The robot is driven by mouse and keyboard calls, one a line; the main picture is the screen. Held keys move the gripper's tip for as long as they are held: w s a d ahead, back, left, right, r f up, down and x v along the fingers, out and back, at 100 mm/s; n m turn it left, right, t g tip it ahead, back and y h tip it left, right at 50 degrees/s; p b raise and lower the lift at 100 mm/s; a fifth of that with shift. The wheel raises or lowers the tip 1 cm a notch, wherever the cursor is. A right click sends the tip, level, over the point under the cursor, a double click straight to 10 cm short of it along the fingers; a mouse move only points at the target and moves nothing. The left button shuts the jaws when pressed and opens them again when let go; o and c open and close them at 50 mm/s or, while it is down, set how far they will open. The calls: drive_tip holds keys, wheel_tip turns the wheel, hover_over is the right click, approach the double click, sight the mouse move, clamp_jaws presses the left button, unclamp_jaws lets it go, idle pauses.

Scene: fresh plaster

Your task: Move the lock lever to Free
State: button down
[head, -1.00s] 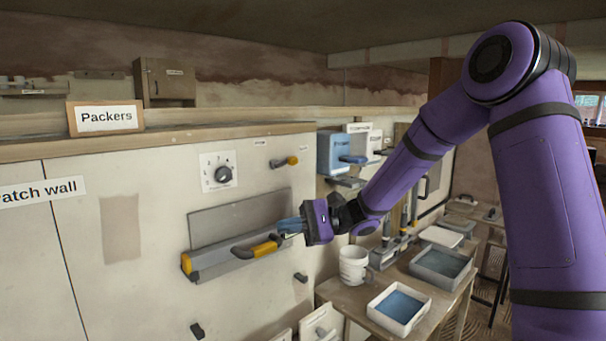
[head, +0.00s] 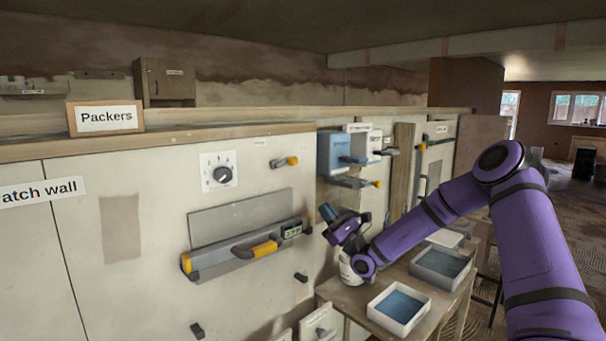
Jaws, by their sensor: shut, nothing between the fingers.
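A small lever with a yellow tip (head: 284,162) sticks out to the right from the pale wall panel, below a label too small to read. I cannot tell from its label whether it is the lock lever or which way Free lies. A second yellow-tipped lever (head: 374,183) is farther back, below the blue box; its label cannot be read either. My gripper (head: 327,212) is shut and empty, with its blue fingers pointing up and left. It appears just right of the long grey tool in the picture, apart from both levers.
A grey bar tool with a yellow grip (head: 262,249) and a small display (head: 292,231) is on the panel. A dial (head: 222,174) is above it. White trays (head: 398,324) stand on the bench in front.

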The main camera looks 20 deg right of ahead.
drive_tip(key=shift+w, duration=0.1)
idle(0.3)
approach(297, 159)
drive_tip(key=w+a+r, duration=0.2)
drive_tip(key=w+a, duration=0.1)
drive_tip(key=w, duration=0.2)
drive_tip(key=shift+w+r, duration=0.25)
drive_tip(key=shift+r, duration=0.15)
drive_tip(key=shift+d+r+n+g+y, duration=0.1)
drive_tip(key=shift+r+n+g+y, duration=0.1)
drive_tip(key=shift+n+g+y, duration=0.3)
drive_tip(key=shift+d+r+n+g+y, duration=0.1)
drive_tip(key=shift+r+n+g+y, duration=0.1)
drive_tip(key=shift+n+g, duration=0.35)
drive_tip(key=n+g+y, duration=0.1)
drive_tip(key=n, duration=0.1)
drive_tip(key=r+n+g+y, duration=0.1)
drive_tip(key=n+g, duration=0.1)
drive_tip(key=n, duration=0.1)
drive_tip(key=shift+w+d+r, duration=0.1)
wheel_tip(297, 159, up, 6)
drive_tip(key=s+a+n+g+h, duration=0.1)
drive_tip(key=a+n+g+h, duration=0.1)
drive_tip(key=n+g, duration=0.7)
drive_tip(key=shift+a+f+n+h, duration=0.25)
drive_tip(key=shift+n+h, duration=0.65)
drive_tip(key=shift+n, duration=1.15)
